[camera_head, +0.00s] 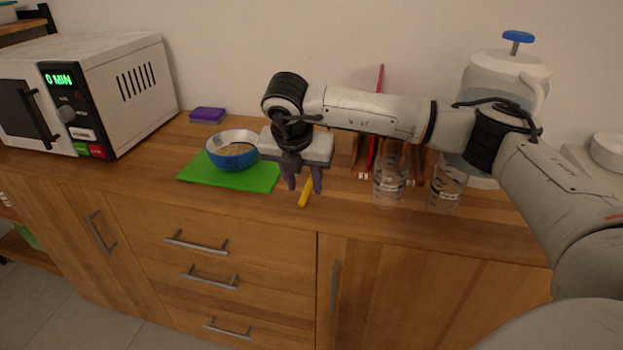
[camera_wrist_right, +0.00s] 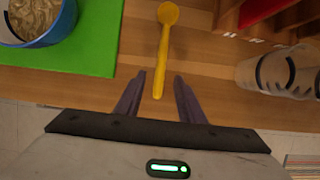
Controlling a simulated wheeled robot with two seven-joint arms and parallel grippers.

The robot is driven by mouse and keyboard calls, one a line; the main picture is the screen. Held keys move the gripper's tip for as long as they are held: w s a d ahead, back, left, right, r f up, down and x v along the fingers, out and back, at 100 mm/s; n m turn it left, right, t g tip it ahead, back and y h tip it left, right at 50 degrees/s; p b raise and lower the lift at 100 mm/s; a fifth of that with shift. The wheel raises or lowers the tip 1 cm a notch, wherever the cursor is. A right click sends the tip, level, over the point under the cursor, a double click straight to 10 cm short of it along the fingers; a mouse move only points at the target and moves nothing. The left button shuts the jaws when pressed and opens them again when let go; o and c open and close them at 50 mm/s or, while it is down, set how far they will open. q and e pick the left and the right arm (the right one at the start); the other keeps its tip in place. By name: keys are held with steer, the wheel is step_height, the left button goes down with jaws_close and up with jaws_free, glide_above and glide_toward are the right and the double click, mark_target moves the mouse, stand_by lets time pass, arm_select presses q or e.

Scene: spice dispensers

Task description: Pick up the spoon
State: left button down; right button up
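A yellow spoon (camera_head: 305,193) lies on the wooden counter, just right of the green mat. In the right wrist view the spoon (camera_wrist_right: 161,52) points away from me, bowl at the far end and handle end toward my gripper. My right gripper (camera_head: 303,187) is open and empty, fingers pointing down. In the wrist view its fingertips (camera_wrist_right: 161,76) are on either side of the handle's near end, apart from it. In the head view the gripper hides the upper part of the spoon. My left gripper is not in view.
A blue bowl (camera_head: 233,156) with food stands on the green mat (camera_head: 200,176). Two clear dispensers (camera_head: 388,186) (camera_head: 446,190) stand to the right. A red item (camera_head: 374,150) stands behind. A microwave (camera_head: 125,85) and purple sponge (camera_head: 208,115) are at left.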

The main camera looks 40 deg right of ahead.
steer(key=shift+x, duration=1.05)
jaws_close()
steer(key=shift+r, duration=0.1)
